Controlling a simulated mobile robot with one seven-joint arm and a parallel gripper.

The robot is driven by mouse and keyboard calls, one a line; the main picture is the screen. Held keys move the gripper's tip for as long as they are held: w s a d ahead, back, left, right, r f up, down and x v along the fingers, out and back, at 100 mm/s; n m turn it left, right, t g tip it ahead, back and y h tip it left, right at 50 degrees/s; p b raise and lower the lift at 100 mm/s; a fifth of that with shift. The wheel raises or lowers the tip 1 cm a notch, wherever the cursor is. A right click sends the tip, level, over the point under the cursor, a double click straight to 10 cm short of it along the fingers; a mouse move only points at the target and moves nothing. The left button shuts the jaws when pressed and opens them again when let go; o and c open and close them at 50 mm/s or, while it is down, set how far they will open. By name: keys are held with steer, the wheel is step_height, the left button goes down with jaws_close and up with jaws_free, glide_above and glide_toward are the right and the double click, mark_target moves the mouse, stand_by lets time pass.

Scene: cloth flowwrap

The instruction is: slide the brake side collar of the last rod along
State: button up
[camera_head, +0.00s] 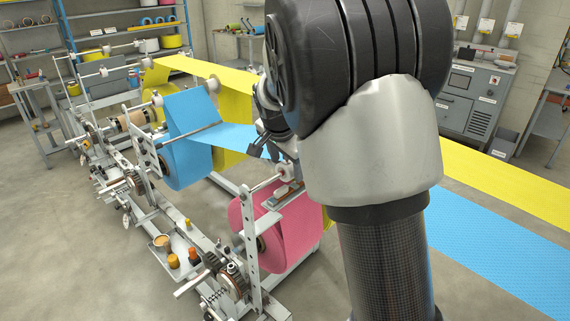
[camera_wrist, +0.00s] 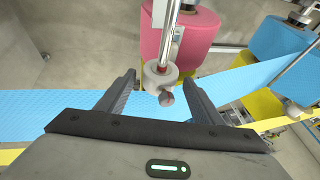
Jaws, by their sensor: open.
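The rod (camera_wrist: 172,35) nearest the arm runs above the pink roll (camera_head: 285,232). In the wrist view a pale round collar (camera_wrist: 158,82) with a knob sits on this rod, between the two fingers of my gripper (camera_wrist: 157,88). The fingers are spread wide on either side of the collar, with gaps, and hold nothing. In the head view the rod (camera_head: 265,184) and a pale collar (camera_head: 284,171) show just beside my arm, which hides the rod's far part. I cannot tell for sure whether this collar is the brake side one.
A blue roll (camera_head: 187,160) and yellow web (camera_head: 235,105) stand behind on the same frame. Blue web (camera_wrist: 60,105) passes below my gripper. An upright post (camera_head: 248,235) stands beside the pink roll. A small tray (camera_head: 170,262) with pots is at the front.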

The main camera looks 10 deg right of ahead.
mark_target(271, 177)
steer(key=shift+w+d+f, duration=0.1)
steer(key=shift+w+f, duration=0.1)
steer(key=shift+f, duration=0.2)
steer(key=shift+c, duration=0.4)
steer(key=c, duration=1.4)
steer(key=s+a, duration=0.1)
steer(key=s+a+b, duration=0.1)
steer(key=a, duration=0.1)
steer(key=s+a+b, duration=0.1)
steer(key=a, duration=0.1)
steer(key=shift+s, duration=0.3)
steer(key=shift+r, duration=0.1)
steer(key=o, duration=1.5)
steer(key=v, duration=1.7)
steer(key=shift+s+r, duration=0.1)
steer(key=shift+r, duration=0.05)
